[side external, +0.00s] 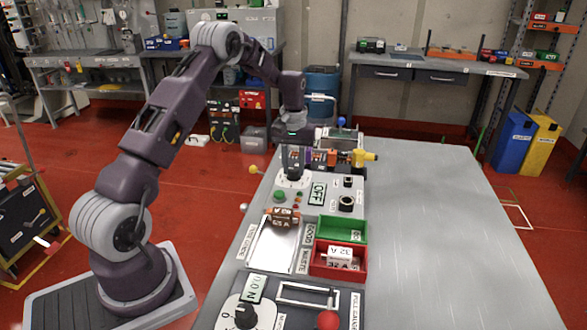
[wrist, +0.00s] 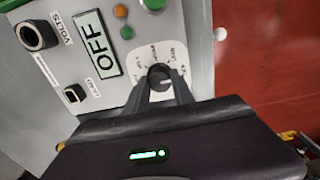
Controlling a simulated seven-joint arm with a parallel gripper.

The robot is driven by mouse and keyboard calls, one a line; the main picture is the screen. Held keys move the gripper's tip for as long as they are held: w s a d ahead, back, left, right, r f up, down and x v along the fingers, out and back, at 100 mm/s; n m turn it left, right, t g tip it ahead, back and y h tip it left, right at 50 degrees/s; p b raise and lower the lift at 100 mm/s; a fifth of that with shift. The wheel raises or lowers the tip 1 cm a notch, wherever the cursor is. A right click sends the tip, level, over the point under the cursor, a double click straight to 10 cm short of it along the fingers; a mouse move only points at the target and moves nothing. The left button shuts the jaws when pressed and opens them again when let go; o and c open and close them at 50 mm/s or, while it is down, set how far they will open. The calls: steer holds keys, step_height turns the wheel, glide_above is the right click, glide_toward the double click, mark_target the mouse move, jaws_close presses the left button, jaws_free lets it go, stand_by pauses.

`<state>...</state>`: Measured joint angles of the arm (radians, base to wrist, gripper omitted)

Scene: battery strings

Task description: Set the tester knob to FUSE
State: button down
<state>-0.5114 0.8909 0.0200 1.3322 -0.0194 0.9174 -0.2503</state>
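The tester (side external: 330,207) is a grey panel on the table with an OFF display (side external: 318,193). In the wrist view the display (wrist: 97,44) also reads OFF. The tester knob (wrist: 160,77) is dark and round, on a white dial plate with small markings too blurred to read. My gripper (wrist: 161,80) points down at the dial, with one finger on each side of the knob. I cannot tell whether the fingers touch it.
A green bin (side external: 323,238) and a red bin (side external: 316,271) holding 32 A fuses (side external: 340,256) stand in front of the tester. A gauge with a red ball (side external: 327,320) is nearer the camera. Coloured parts (side external: 330,157) stand behind the tester. The table's right side (side external: 450,220) is clear.

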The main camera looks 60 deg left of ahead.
mark_target(294, 169)
steer(key=n, duration=1.8)
steer(key=shift+w, duration=0.1)
steer(key=c, duration=1.1)
jaws_free()
steer(key=shift+r, duration=0.1)
steer(key=shift+r, duration=1.7)
